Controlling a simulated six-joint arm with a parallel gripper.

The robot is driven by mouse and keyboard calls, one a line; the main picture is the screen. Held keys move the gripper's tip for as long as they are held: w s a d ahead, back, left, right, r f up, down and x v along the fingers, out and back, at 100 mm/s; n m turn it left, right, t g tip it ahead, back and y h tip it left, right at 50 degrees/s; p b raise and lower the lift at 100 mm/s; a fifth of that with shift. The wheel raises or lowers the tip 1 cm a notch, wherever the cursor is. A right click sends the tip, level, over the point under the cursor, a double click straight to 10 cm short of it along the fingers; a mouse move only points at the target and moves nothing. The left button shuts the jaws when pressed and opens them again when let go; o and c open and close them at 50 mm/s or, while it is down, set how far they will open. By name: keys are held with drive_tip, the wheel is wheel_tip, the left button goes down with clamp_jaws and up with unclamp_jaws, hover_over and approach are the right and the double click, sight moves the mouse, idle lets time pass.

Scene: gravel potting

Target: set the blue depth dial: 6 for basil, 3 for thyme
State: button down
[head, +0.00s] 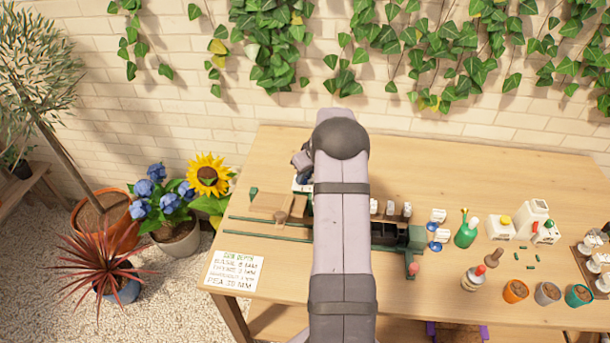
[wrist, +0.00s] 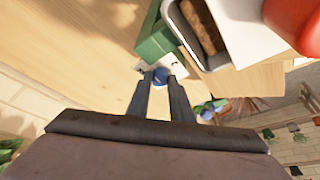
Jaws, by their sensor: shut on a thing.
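In the wrist view, the blue dial (wrist: 160,77) sits at the end of a green housing (wrist: 154,42), with pale plates beside it. My gripper (wrist: 160,84) has its two dark fingers shut on the dial, one on each side. The dial's numbers and pointer cannot be read here.
Green rails (head: 270,228) run along the bench towards a dark green machine part (head: 402,247). To the right stand a green bottle (head: 467,233), white containers (head: 534,219) and small pots (head: 515,290). In the wrist view a soil-filled tray (wrist: 200,28) and a red object (wrist: 296,20) are close by.

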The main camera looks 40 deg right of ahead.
drive_tip(key=m, duration=0.1)
drive_tip(key=m+h, duration=0.1)
drive_tip(key=m, duration=0.1)
drive_tip(key=m+h+p, duration=0.1)
drive_tip(key=m, duration=0.1)
drive_tip(key=shift+w+a+g, duration=0.1)
drive_tip(key=shift+a+g, duration=0.15)
drive_tip(key=shift+g, duration=0.05)
drive_tip(key=m+b, duration=0.1)
drive_tip(key=m, duration=0.1)
drive_tip(key=shift+f+m+h, duration=0.1)
drive_tip(key=shift+m+h, duration=0.2)
drive_tip(key=shift+h, duration=0.1)
drive_tip(key=shift+m+g+b, duration=0.3)
drive_tip(key=shift+m, duration=0.2)
drive_tip(key=c, duration=1.6)
unclamp_jaws()
drive_tip(key=shift+r, duration=0.2)
drive_tip(key=shift+b+v, duration=1.4)
drive_tip(key=shift+v, duration=2.2)
